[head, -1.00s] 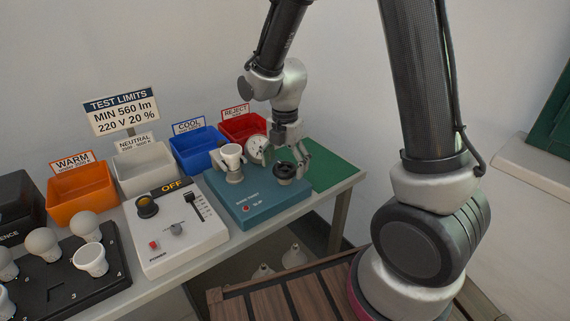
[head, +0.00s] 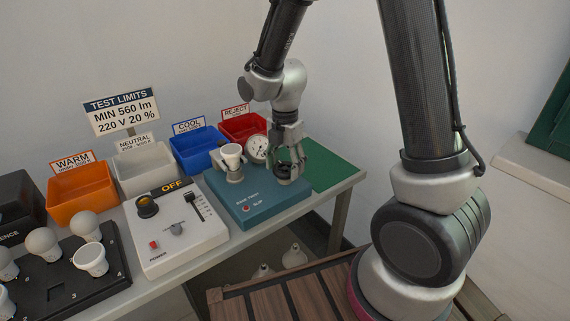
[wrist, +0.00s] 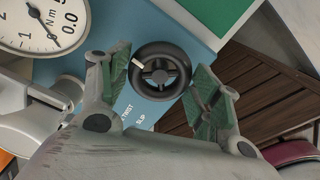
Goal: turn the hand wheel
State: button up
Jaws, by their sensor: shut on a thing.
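The black hand wheel (head: 283,180) stands on top of the teal device (head: 255,215), near its right end. In the wrist view the hand wheel (wrist: 160,52) is a round spoked ring with a white mark on its rim. My gripper (head: 288,166) points down over the wheel and partly hides it in the head view.
A dial gauge (head: 258,149) marked in Nm and a white cup-like fitting (head: 232,158) sit beside the wheel. Red (head: 240,127) and blue (head: 196,147) bins stand behind. A white control box (head: 180,240) is to the left. The green mat (head: 335,172) at right is clear.

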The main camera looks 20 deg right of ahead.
jog(key=m, duration=1.8)
jog(key=shift+m, duration=0.3)
jog(key=m, duration=1.3)
jog(key=shift+m, duration=2.5)
